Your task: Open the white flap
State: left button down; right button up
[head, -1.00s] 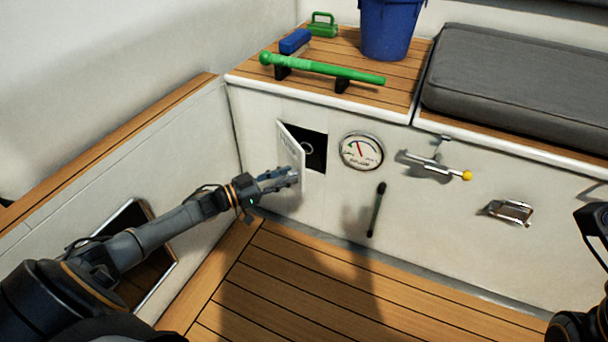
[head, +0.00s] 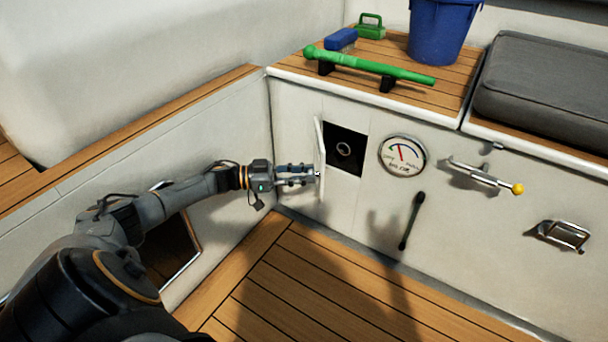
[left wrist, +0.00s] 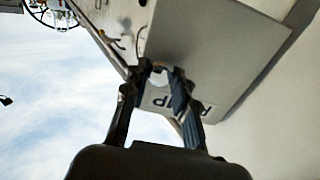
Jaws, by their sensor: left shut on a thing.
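The white flap (head: 319,158) stands open at the left side of a dark square recess (head: 345,149) in the white locker front. It sticks out from the wall, nearly edge-on in the head view. A round metal ring (head: 343,149) shows inside the recess. My left gripper (head: 317,175) is at the flap's free lower part, shut on it. In the left wrist view, the fingers (left wrist: 163,78) are at the edge of the flap (left wrist: 218,50), which bears upside-down dark lettering, partly hidden by a finger. My right gripper is out of view.
A round gauge (head: 403,155) sits right of the recess, with a black handle (head: 411,221) below it and a yellow-tipped lever (head: 487,175) farther right. A green bar (head: 370,66) and a blue bucket (head: 438,32) are on the bench top. The wooden floor (head: 300,285) is clear.

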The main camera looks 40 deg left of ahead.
pick_arm(q)
jog(key=c, duration=1.1)
grip_release()
